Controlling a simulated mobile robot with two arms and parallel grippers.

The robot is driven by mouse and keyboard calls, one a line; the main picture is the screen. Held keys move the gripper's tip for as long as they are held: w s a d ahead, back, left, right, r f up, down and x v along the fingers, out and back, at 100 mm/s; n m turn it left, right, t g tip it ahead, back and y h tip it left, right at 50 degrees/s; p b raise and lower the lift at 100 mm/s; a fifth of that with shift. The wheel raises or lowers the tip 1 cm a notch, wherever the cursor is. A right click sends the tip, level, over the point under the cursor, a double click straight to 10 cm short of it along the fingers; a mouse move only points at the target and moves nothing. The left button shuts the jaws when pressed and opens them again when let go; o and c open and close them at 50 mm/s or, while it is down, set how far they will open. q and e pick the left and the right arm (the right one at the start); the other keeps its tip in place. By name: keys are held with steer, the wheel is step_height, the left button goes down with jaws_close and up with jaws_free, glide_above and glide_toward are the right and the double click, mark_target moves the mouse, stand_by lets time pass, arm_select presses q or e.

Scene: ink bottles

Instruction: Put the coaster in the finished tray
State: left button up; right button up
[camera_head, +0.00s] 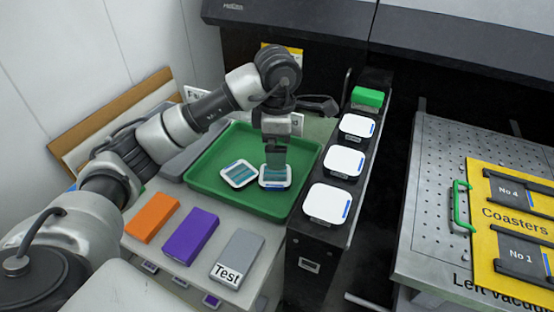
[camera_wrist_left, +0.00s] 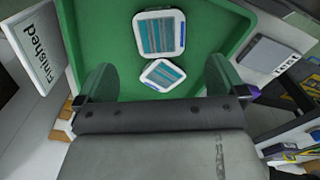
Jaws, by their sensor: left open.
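The green tray (camera_head: 206,168) holds two square coasters with white borders and teal-striped faces. One coaster (camera_head: 239,173) lies turned at the left; the other (camera_head: 275,181) lies to its right, apart from it. In the left wrist view they show as an upper coaster (camera_wrist_left: 150,17) and a turned lower coaster (camera_wrist_left: 163,75). A sign reading "Finished" (camera_wrist_left: 38,45) stands beside the tray in the left wrist view. My left gripper (camera_head: 275,162) points down over the tray, in front of part of the right coaster. Its jaws (camera_wrist_left: 160,80) are open and empty. My right gripper is not seen.
A black ledge right of the tray carries several white pads (camera_head: 344,161) and a green block (camera_head: 368,97). Orange (camera_head: 152,217), purple (camera_head: 191,235) and grey "Test" (camera_head: 237,258) blocks lie in front. A perforated bed (camera_head: 440,160) with a yellow Coasters jig (camera_head: 515,213) is at right.

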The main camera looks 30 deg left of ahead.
arm_select(q)
steer(key=shift+r, duration=1.75)
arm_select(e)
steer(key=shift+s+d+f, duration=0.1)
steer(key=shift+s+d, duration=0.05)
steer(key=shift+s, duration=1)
arm_select(q)
steer(key=shift+r+p, duration=0.1)
steer(key=shift+p, duration=0.2)
